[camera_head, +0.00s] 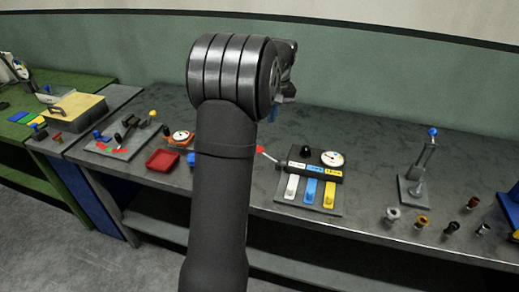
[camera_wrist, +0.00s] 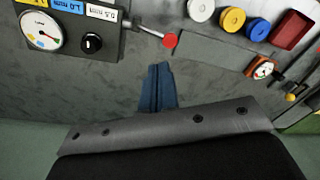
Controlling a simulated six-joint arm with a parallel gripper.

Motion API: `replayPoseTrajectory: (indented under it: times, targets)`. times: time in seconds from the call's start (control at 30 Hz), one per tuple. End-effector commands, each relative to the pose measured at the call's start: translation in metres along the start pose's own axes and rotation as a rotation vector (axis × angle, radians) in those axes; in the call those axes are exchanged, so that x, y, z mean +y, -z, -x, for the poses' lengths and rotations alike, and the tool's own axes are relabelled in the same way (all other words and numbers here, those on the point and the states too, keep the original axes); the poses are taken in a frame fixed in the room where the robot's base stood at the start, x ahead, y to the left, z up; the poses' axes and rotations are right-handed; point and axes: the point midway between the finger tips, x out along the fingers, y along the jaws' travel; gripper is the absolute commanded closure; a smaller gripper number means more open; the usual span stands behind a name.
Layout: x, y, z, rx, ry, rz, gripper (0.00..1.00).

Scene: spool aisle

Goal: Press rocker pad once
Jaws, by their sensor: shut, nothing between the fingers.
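A dark panel (camera_head: 279,206) on the grey bench carries a white key (camera_head: 291,187), a blue key (camera_head: 310,190) and a yellow key (camera_head: 329,195) in a row. Behind them is a box with labels, a round gauge (camera_head: 332,158) and a black knob (camera_head: 305,151). I cannot tell which part is the rocker pad. A red-tipped lever (camera_wrist: 169,40) sticks out from the box's side. My gripper (camera_wrist: 157,88) is shut and empty, its blue fingers apart from the panel. In the head view my arm hides most of it.
A red tray (camera_head: 162,161) and an orange gauge unit (camera_head: 180,138) lie left of my arm. White (camera_wrist: 200,9), yellow (camera_wrist: 232,19) and blue (camera_wrist: 258,29) discs lie near the lever. A metal stand (camera_head: 411,186) and several small cylinders stand at right.

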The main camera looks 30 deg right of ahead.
Motion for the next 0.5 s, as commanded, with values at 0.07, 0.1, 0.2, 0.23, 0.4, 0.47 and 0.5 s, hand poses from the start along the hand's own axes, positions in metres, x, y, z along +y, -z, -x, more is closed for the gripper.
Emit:
replayPoseTrajectory:
  times: [0.07, 0.1, 0.2, 0.23, 0.4, 0.47, 0.5]
  targets:
    - [-0.007, 0.016, -0.021, -0.050, -0.016, -0.020, 1.00]
    - [-0.010, 0.022, -0.029, -0.071, -0.026, -0.032, 1.00]
    - [-0.016, 0.035, -0.046, -0.114, -0.051, -0.059, 1.00]
    - [-0.018, 0.038, -0.051, -0.125, -0.056, -0.067, 1.00]
    - [-0.023, 0.048, -0.066, -0.159, -0.083, -0.094, 1.00]
    - [-0.024, 0.049, -0.068, -0.165, -0.088, -0.098, 1.00]
    - [-0.024, 0.050, -0.069, -0.167, -0.089, -0.099, 1.00]
